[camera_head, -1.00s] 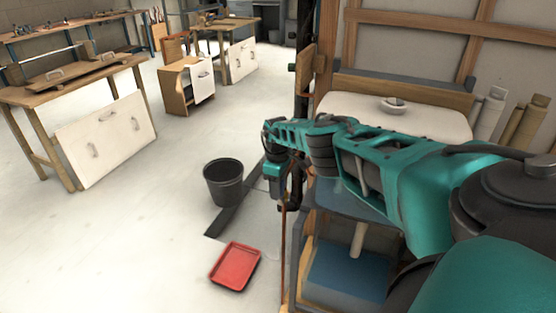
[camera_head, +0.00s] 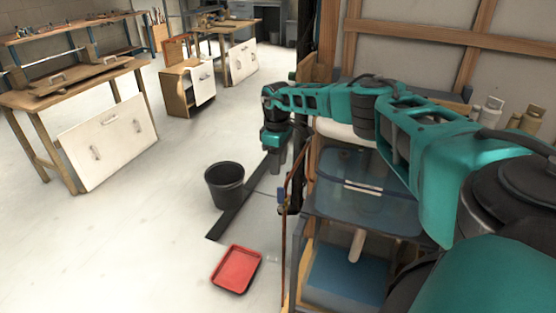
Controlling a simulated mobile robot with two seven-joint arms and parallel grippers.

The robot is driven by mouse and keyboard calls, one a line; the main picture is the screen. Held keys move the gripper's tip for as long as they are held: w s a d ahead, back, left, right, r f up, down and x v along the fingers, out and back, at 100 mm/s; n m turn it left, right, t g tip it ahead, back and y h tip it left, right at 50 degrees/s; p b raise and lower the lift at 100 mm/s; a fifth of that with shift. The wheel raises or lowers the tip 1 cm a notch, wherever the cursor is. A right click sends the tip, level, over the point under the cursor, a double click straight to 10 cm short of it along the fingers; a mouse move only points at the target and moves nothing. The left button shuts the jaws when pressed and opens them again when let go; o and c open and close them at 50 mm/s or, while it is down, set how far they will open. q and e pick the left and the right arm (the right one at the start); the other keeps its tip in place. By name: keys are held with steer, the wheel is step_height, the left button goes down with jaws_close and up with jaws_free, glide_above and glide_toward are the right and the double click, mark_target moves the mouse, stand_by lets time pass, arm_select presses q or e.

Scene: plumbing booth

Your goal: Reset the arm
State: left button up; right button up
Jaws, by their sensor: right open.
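My right arm is teal and black and reaches in from the right across the booth. Its wrist hangs down at the left end, in front of the booth's dark post. My right gripper (camera_head: 275,151) is at the bottom of that wrist, small and dark, and points downward. It is open, with nothing seen between its fingers. It is above the floor, up and to the right of the black bucket in the picture. My left gripper is out of view.
A black bucket (camera_head: 225,185) and a red tray (camera_head: 236,269) are on the floor. The booth's glassy shelf (camera_head: 365,205) lies below my arm. A workbench (camera_head: 75,83) and a cabinet (camera_head: 188,88) stand at the left and back. Open floor lies at the left.

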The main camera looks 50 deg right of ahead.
stand_by(0.6)
steer(key=a+f+n+t+y, duration=0.1)
steer(key=a+f+n+y, duration=0.3)
steer(key=a, duration=0.9)
steer(key=a+f+n+y, duration=0.3)
steer(key=a+f, duration=0.3)
steer(key=a, duration=0.6)
steer(key=s+a+r+t+y, duration=0.1)
steer(key=s+a+t+y, duration=0.25)
steer(key=a, duration=0.75)
steer(key=s+a+r+t+y, duration=0.2)
steer(key=s+a+t+y, duration=0.15)
steer(key=a, duration=0.65)
steer(key=s+d+f+m+t+h, duration=0.1)
steer(key=s+d+f+m+h, duration=0.2)
steer(key=s+d+h, duration=0.3)
steer(key=s+d+f+m+t+h, duration=0.2)
steer(key=s+d+f+m+h, duration=0.1)
steer(key=s+d+m+h, duration=0.3)
steer(key=shift+s+d+f, duration=0.4)
steer(key=shift+s+d, duration=0.25)
steer(key=shift+s, duration=0.5)
